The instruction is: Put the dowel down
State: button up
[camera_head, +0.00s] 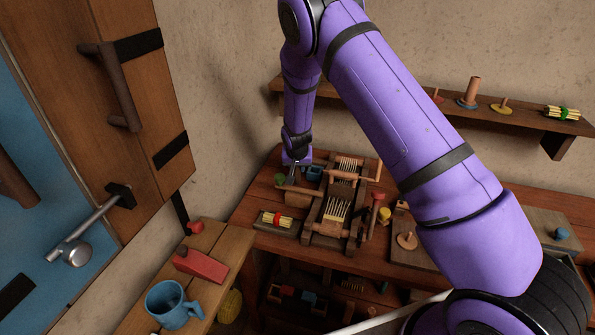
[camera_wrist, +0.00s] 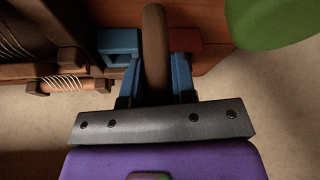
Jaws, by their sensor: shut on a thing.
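My gripper (camera_head: 292,178) is low over the far left part of the wooden workbench (camera_head: 262,195). In the wrist view, its two blue fingers (camera_wrist: 154,84) are shut on the dowel (camera_wrist: 154,40), a plain brown rod that sticks out beyond the fingertips. In the head view the dowel is too small and too hidden by the gripper to make out surely. I cannot tell whether its far end touches the bench.
A wooden frame device with wire rolls (camera_head: 337,210) stands right of the gripper. A blue block (camera_head: 314,173) and a green object (camera_head: 279,178) are close by. A tray with a yellow bundle (camera_head: 277,220) lies in front. A wall shelf (camera_head: 420,107) is behind.

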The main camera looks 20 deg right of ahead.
jog(key=shift+f, duration=0.95)
jog(key=shift+f, duration=0.15)
jog(key=o, duration=0.9)
